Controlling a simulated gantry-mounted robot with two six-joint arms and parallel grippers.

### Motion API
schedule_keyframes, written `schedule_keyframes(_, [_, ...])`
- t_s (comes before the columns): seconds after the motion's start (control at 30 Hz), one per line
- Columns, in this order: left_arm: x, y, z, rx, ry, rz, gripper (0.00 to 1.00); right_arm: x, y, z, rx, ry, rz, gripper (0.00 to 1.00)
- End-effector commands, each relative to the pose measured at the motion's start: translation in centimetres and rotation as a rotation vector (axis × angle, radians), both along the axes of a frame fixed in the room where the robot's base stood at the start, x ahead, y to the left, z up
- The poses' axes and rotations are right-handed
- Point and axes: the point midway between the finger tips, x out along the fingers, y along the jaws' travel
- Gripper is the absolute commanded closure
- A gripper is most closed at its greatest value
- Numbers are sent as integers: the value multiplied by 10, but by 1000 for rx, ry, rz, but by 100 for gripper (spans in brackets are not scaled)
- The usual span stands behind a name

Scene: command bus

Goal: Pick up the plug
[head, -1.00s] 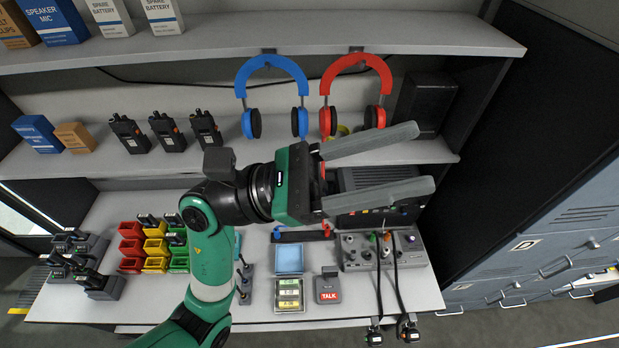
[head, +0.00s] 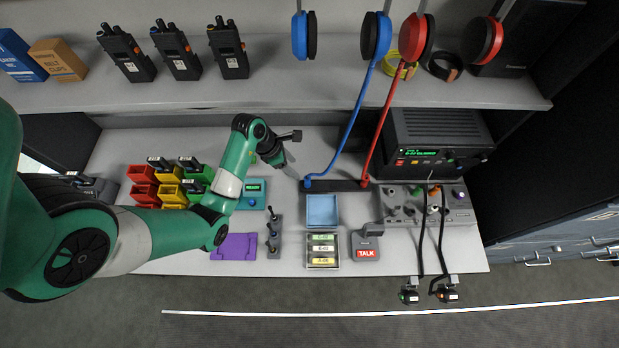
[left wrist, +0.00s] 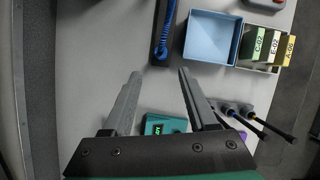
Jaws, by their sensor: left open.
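Blue (head: 347,127) and red (head: 382,127) cords run down from the headsets to a dark strip (head: 335,185) on the desk. The blue cord end (head: 308,181) is at the strip's left; in the left wrist view the blue cord (left wrist: 162,42) lies just beyond my fingertips. I cannot tell which end is the plug. Two black cables from the console end in dark connectors (head: 409,296) (head: 447,293) at the desk's front edge. My left gripper (head: 293,148) is open and empty above the desk, left of the strip; its spread fingers (left wrist: 160,73) show in the left wrist view. My right gripper is not in view.
A blue tray (head: 322,224), labelled box (head: 323,264), TALK button (head: 366,253), console (head: 463,215) and radio unit (head: 425,150) stand on the desk. Coloured bins (head: 172,198) and a teal device (head: 253,187) are left. A shelf (head: 270,90) overhangs the back.

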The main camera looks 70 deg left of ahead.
Motion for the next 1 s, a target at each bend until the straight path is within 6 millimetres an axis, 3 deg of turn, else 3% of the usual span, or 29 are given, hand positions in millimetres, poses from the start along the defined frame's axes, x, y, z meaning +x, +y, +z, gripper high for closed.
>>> schedule_keyframes(0.3, [21,-5,-51,-1,0,-5,42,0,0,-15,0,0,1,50])
schedule_keyframes(0.57, [26,-5,-61,1,-2,-3,42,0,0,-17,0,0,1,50])
schedule_keyframes(0.8, [38,-8,-100,0,-1,-4,42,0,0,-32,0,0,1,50])
schedule_keyframes(1.0, [42,-9,-106,1,-2,-4,42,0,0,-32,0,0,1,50])
